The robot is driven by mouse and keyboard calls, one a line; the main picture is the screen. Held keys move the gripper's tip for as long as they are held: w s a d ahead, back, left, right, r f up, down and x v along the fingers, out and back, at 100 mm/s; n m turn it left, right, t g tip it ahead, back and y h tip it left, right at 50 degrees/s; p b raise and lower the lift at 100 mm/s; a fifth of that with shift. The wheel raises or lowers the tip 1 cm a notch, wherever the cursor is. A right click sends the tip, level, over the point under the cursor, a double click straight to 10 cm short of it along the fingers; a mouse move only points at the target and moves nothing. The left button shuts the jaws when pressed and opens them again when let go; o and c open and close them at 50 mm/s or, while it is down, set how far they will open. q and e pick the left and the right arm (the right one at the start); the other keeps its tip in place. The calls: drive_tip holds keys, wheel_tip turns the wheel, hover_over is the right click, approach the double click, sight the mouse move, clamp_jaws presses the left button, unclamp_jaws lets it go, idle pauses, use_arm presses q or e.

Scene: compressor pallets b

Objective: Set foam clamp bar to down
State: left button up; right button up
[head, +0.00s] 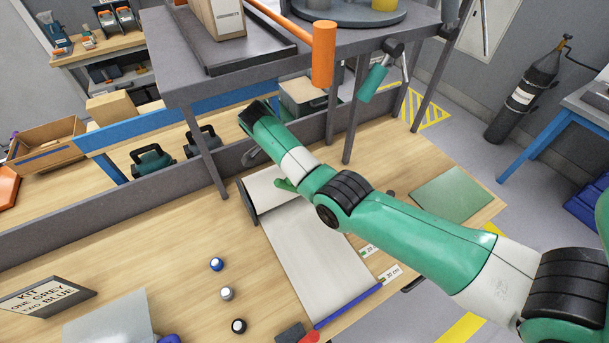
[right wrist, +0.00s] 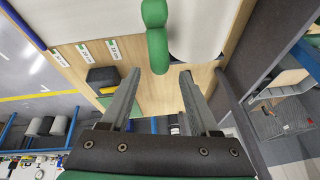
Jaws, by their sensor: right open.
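A white foam sheet (head: 310,250) lies across the bench, with a dark upright bracket (head: 248,201) at its back left. A rounded green piece (right wrist: 157,48), seemingly the clamp bar's handle, shows in the right wrist view. Its lower end lies between my right gripper's (right wrist: 158,72) open fingertips, with gaps on both sides. No grip on it shows. White surfaces, one the foam sheet (right wrist: 85,15), show on either side of it. I cannot tell the bar's position. My left gripper is not in view.
A green mat (head: 453,193) lies right of the foam. A blue strip (head: 348,305) edges its front. Several small knobs stand at left.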

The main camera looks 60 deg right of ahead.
drive_tip(key=b+x, duration=0.2)
drive_tip(key=x, duration=0.7)
drive_tip(key=shift+a, duration=0.1)
drive_tip(key=shift+c, duration=0.2)
clamp_jaws()
idle(0.8)
